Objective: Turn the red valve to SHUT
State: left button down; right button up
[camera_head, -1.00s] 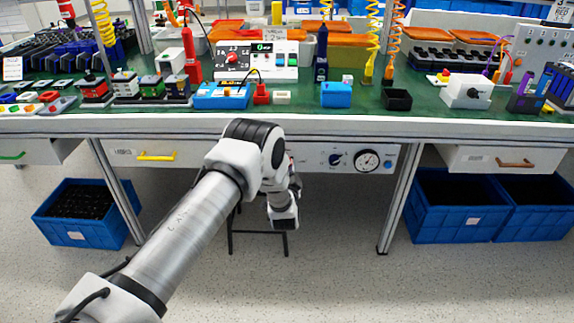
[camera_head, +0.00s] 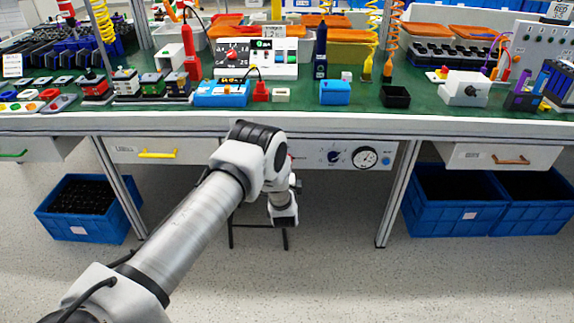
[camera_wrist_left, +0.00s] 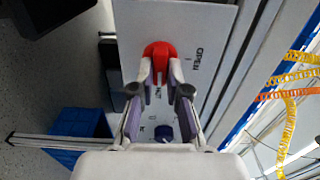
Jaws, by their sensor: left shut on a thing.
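The red valve (camera_wrist_left: 160,52) is a rounded red knob on a white panel (camera_wrist_left: 205,30) in the left wrist view. The word OPEN stands on the panel to its right, turned sideways; other small marks are not readable. My left gripper (camera_wrist_left: 160,84) is shut on the red valve, with one finger on each side of it. In the head view, my own arm hides the valve and the fingers, in front of the panel under the bench (camera_head: 420,126).
A blue-black knob (camera_head: 334,156) and a round gauge (camera_head: 364,157) sit on the panel right of my arm. Drawers with yellow (camera_head: 157,154) and brown (camera_head: 510,160) handles flank it. Blue crates (camera_head: 447,216) stand on the floor. A dark stool frame is behind my wrist.

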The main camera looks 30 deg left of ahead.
dwell(0.5)
pick_arm(q)
jog(key=c, duration=1.2)
grip_release()
jog(key=shift+o, duration=0.2)
jog(key=shift+d, duration=0.1)
jog(key=v, duration=1.2)
